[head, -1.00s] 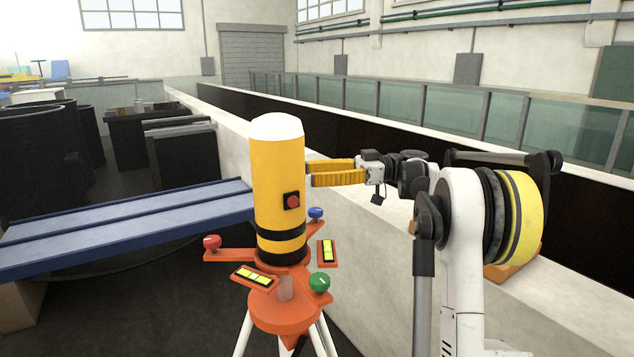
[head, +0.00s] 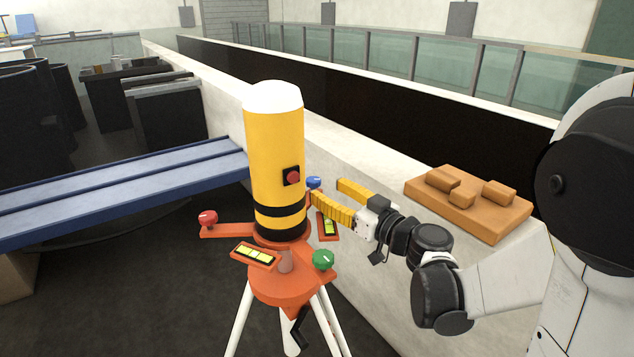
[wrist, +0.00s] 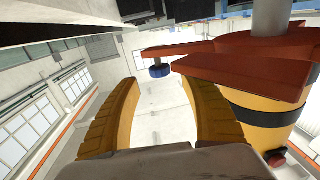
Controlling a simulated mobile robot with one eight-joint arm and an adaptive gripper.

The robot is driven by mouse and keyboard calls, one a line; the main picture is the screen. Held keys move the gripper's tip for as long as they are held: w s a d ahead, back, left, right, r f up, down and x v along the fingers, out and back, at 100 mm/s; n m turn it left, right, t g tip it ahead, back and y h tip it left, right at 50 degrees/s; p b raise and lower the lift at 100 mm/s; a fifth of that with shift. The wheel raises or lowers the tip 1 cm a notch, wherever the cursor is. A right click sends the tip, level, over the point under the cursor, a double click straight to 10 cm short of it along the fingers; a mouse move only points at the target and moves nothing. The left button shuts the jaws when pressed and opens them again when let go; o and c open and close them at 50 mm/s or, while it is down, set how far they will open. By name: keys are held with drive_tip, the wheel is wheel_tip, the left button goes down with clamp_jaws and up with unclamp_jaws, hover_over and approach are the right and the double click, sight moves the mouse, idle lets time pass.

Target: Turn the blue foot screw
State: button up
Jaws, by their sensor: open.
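The blue foot screw (head: 314,183) sits at the end of an orange arm at the back right of the yellow instrument (head: 275,150), partly hidden behind it in the head view. My gripper (head: 328,190) is open and empty, its yellow fingers pointing at the screw from the right. The red screw (head: 208,218) and green screw (head: 323,260) stand on the other orange arms.
The instrument stands on a white-legged tripod (head: 240,318). Two level vials, one on the left (head: 253,256) and one on the right, lie near the plate. An orange block (head: 468,212) rests on the pale flume wall at right. A blue channel (head: 120,195) lies behind left.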

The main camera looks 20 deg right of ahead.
sight(318, 184)
drive_tip(key=x, duration=0.6)
drive_tip(key=shift+b, duration=0.3)
clamp_jaws()
